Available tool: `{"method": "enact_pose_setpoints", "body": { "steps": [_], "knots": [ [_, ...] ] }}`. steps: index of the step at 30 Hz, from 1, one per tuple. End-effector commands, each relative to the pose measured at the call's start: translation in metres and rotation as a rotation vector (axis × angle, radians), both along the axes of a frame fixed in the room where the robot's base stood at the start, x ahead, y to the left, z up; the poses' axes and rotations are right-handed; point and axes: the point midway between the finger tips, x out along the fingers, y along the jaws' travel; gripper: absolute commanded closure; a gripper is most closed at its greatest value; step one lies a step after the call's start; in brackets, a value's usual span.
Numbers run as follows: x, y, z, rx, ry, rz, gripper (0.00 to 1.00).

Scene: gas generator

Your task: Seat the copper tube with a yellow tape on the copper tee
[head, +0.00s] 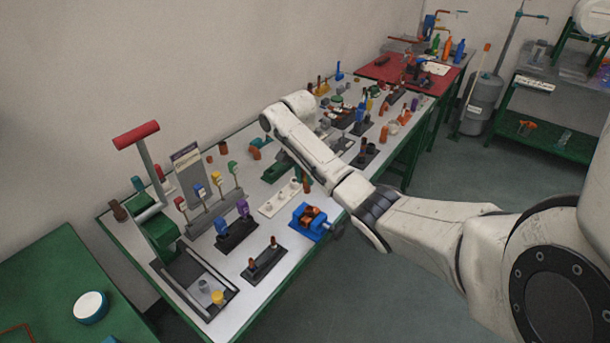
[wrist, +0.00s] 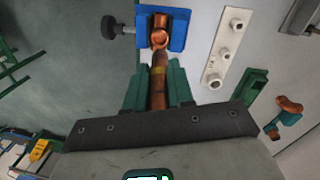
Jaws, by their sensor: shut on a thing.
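The copper tube with yellow tape (wrist: 159,88) is between the green fingers of my gripper (wrist: 158,66), which is shut on it in the wrist view. The copper tee (wrist: 160,33) sits in a blue vise (wrist: 176,32) straight beyond the tube's far end. The tube's end and the tee's opening look lined up and very close; I cannot tell whether they touch. In the head view the tee (head: 313,212) and blue vise (head: 307,231) stand near the bench's front edge.
A white plate with round fittings (wrist: 226,47) lies right of the vise; it also shows in the head view (head: 280,198). A black rack with copper pieces (head: 264,262) and one with a purple piece (head: 236,235) stand nearby. The vise's black knob (wrist: 109,25) sticks out left.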

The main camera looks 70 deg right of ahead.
Motion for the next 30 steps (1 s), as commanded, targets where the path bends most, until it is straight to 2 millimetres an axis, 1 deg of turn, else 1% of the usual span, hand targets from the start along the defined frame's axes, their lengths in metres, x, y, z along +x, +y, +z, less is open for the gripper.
{"method": "enact_pose_setpoints", "body": {
  "steps": [5,15,21,25,30],
  "knots": [
    [-0.001,0.001,-0.010,0.002,0.001,0.000,1.00],
    [-0.004,0.002,-0.039,0.001,0.001,0.001,1.00],
    [-0.006,0.002,-0.054,0.002,0.000,0.001,1.00],
    [-0.006,0.002,-0.058,0.001,0.000,0.002,1.00],
    [-0.006,0.002,-0.058,0.000,0.000,0.002,1.00]
  ]
}}
